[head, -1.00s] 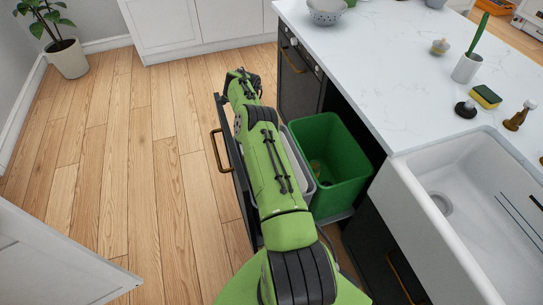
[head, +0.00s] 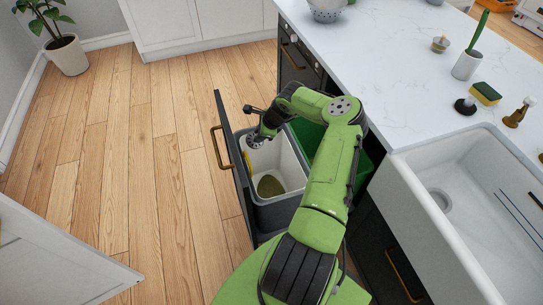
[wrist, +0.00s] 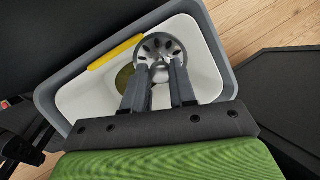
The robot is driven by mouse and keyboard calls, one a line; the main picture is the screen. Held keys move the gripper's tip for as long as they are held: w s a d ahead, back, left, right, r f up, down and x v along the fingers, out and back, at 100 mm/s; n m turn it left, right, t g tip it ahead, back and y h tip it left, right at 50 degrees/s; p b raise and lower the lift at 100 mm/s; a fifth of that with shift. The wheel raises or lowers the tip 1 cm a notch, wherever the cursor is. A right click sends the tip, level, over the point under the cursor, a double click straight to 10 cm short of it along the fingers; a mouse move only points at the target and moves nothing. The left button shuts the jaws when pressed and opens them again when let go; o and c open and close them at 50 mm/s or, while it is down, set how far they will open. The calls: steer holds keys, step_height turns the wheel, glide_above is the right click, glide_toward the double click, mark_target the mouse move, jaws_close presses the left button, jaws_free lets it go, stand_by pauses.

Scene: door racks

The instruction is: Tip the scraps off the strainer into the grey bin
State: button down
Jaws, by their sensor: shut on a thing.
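The grey bin (head: 292,208) stands in the pulled-out drawer in the head view, with a pale inside. Its grey rim (wrist: 215,62) fills much of the wrist view. My gripper (wrist: 158,68) is shut on the strainer (wrist: 160,42), a small round metal piece with slots. The strainer (head: 255,142) is over the far part of the bin opening in the head view. Its exact tilt is hard to tell. I cannot make out any scraps on it. An olive-coloured round patch (head: 270,186) shows low inside the bin.
A green bin (head: 308,137) stands right of the grey bin, partly behind my arm. The dark drawer front (head: 232,150) with its brass handle is on the left. The counter (head: 400,90) and white sink (head: 420,170) are on the right. Floor left of the drawer is clear.

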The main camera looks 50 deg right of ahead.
steer(key=shift+s+d+t+b, duration=0.1)
steer(key=shift+s+t+b, duration=0.25)
steer(key=shift+t, duration=0.05)
steer(key=shift+s, duration=0.1)
steer(key=shift+s+t+b, duration=0.2)
steer(key=shift+t+b, duration=0.1)
steer(key=shift+b, duration=0.1)
steer(key=shift+s+d, duration=0.15)
steer(key=shift+s, duration=0.1)
steer(key=shift+s+d+t+y+b, duration=0.1)
steer(key=shift+s+t+y+b, duration=0.25)
steer(key=shift+t+b, duration=1.1)
steer(key=shift+s+t+b, duration=0.25)
steer(key=shift+t+b, duration=0.2)
steer(key=shift+b, duration=1.95)
steer(key=shift+s+d+f+t+y+b, duration=0.15)
steer(key=shift+t+y+b, duration=0.15)
steer(key=shift+t+b, duration=0.45)
steer(key=shift+s+a+r+t+y+b, duration=0.2)
steer(key=shift+t+b, duration=0.3)
steer(key=shift+t, duration=0.45)
steer(key=shift+s+d+f+t+y+b, duration=0.15)
steer(key=shift+s+t+b, duration=0.2)
steer(key=shift+t, duration=0.05)
steer(key=shift+s+d+f+t+y+b, duration=0.1)
steer(key=shift+s+d+t+b, duration=0.05)
steer(key=shift+s+t+b, duration=0.2)
